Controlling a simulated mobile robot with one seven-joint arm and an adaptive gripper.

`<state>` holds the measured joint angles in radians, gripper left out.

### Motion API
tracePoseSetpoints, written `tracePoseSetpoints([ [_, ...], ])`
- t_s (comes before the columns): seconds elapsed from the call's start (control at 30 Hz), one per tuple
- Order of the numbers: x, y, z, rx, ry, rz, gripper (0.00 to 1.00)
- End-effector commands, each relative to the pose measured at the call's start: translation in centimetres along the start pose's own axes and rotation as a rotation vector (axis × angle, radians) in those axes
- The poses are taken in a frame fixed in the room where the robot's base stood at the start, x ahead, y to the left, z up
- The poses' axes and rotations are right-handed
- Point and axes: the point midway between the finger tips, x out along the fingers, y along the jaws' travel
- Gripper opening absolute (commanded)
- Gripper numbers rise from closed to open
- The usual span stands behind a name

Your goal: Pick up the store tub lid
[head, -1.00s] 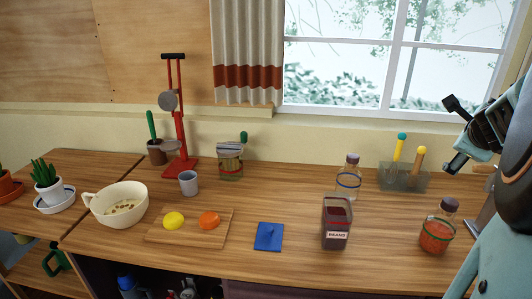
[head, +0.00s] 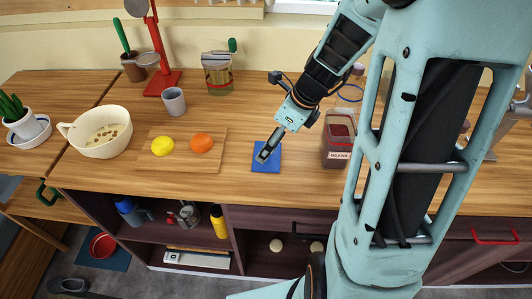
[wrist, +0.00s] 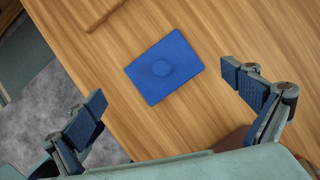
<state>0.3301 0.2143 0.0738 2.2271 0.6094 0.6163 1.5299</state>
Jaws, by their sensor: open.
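The store tub lid is a flat blue square lid (head: 273,166) with a raised round knob in its middle. It lies flat on the wooden counter, between the cutting board and the beans tub. In the wrist view the whole lid (wrist: 160,85) shows ahead of and between the fingers. My gripper (head: 267,150) is above the lid in the head view and hides part of it. In the wrist view my gripper (wrist: 167,88) is open, with its blue-padded fingers wide apart and nothing between them. The exact height above the lid is hard to tell.
The dark red beans tub (head: 337,150) stands close right of the lid. The cutting board (head: 183,165), with a yellow and an orange item, lies to the left. The counter's front edge is near.

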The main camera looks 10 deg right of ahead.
Motion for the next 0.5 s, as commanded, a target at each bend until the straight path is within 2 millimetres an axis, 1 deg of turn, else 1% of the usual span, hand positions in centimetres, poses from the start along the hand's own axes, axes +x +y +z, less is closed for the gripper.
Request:
tracePoseSetpoints([
  [0.03,0.5,0.0,-0.1,0.001,0.000,0.002,1.00],
  [0.17,1.2,0.0,-0.1,0.000,0.000,0.000,1.00],
  [0.4,4.5,-0.1,-0.3,0.002,0.001,0.002,1.00],
  [0.5,5.5,-0.1,-0.2,0.001,0.000,0.001,1.00],
])
